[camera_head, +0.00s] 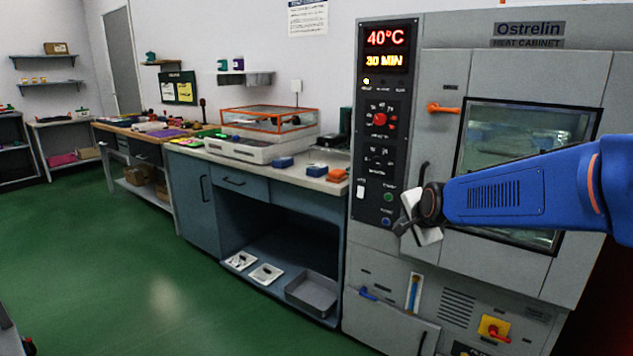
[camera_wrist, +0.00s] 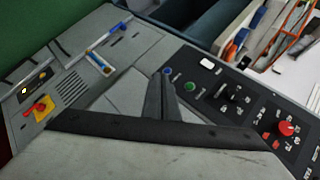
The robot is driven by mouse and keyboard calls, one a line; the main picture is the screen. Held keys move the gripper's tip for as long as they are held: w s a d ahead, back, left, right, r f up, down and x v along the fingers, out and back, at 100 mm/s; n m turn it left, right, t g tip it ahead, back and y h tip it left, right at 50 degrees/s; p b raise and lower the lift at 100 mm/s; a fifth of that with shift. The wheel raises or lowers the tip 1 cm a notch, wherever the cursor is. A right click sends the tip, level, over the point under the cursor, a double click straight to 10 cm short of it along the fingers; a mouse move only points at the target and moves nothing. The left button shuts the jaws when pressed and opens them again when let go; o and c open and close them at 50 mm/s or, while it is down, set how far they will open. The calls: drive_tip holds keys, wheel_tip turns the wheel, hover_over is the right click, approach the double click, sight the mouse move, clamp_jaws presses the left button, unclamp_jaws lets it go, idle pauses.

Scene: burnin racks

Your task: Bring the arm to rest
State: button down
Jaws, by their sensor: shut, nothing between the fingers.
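My blue arm reaches in from the right in the head view, across the front of the grey heat cabinet (camera_head: 455,75). My gripper (camera_head: 407,226) is in front of the cabinet, by the lower part of the control panel and the dark door handle (camera_head: 422,177). I cannot tell from this view whether it touches either. In the wrist view my gripper (camera_wrist: 163,74) shows two dark fingers close together, shut with nothing between them. Beyond them is the cabinet front (camera_wrist: 130,52), with its green and blue buttons and red knob (camera_wrist: 286,128).
The cabinet shows 40°C and 30 MIN, and its windowed door looks shut. Left of it a bench (camera_head: 235,171) holds an orange-framed clear box (camera_head: 268,119) and small blue and orange blocks. A grey tray (camera_head: 312,292) is on the lower shelf. The green floor (camera_head: 130,270) is clear.

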drive_tip(key=s+d+f+n+g, duration=0.1)
drive_tip(key=s+n, duration=0.3)
drive_tip(key=s, duration=0.8)
drive_tip(key=s+d+f+n+g, duration=0.2)
drive_tip(key=s+n, duration=0.3)
drive_tip(key=s, duration=0.8)
drive_tip(key=s+d+f+n+g+h, duration=0.1)
drive_tip(key=s+d+f+n+g, duration=0.1)
drive_tip(key=s, duration=1)
drive_tip(key=f+n, duration=0.1)
drive_tip(key=n, duration=0.1)
drive_tip(key=shift+s+f+n+g, duration=0.3)
drive_tip(key=shift+f+n, duration=0.1)
